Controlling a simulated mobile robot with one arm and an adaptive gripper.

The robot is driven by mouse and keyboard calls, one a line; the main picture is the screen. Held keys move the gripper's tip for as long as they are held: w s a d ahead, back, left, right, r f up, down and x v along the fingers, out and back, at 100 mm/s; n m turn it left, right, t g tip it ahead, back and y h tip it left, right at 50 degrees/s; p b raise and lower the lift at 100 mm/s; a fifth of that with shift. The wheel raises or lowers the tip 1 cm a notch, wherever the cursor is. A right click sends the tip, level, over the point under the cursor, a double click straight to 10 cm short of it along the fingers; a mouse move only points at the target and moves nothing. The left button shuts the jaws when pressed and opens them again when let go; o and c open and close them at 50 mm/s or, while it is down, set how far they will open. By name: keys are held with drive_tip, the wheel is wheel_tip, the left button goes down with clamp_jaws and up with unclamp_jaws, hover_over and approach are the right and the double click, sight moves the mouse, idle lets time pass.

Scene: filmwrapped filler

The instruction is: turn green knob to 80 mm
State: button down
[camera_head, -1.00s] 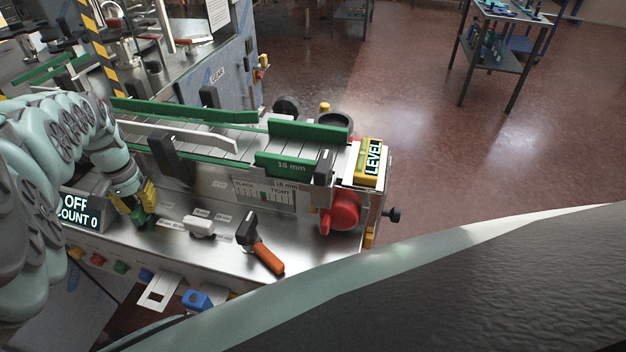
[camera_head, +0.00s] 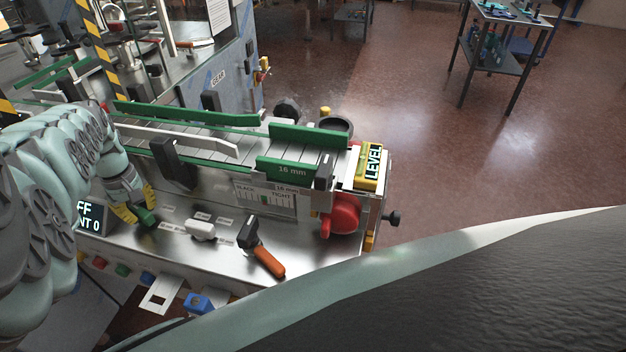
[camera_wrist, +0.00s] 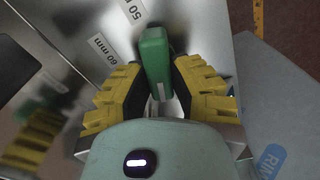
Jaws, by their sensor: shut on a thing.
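The green knob (camera_head: 145,216) is on the metal panel at the left of the head view, partly hidden by my gripper (camera_head: 137,205). In the wrist view the knob (camera_wrist: 155,58) is a green bar with a white mark at its near end. My gripper's yellow-padded fingers (camera_wrist: 158,80) stand on both sides of it, shut on it. Printed labels lie beside the knob: "60 mm" (camera_wrist: 102,48) and "50" (camera_wrist: 132,10). An 80 mm label is not readable.
A white knob (camera_head: 201,229) and a black knob with an orange handle (camera_head: 262,250) stand right of the green knob. A display (camera_head: 91,220) is partly covered by my arm. Coloured buttons (camera_head: 122,270) line the front edge. The conveyor rails (camera_head: 187,113) run behind.

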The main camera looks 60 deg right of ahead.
sight(137, 209)
drive_tip(key=shift+s+f+n, duration=0.1)
drive_tip(key=shift+n, duration=1.5)
drive_tip(key=c, duration=0.8)
unclamp_jaws()
drive_tip(key=shift+a, duration=0.1)
drive_tip(key=shift+r, duration=0.75)
wheel_tip(137, 209, up, 8)
drive_tip(key=shift+f, duration=0.1)
drive_tip(key=shift+r, duration=1.35)
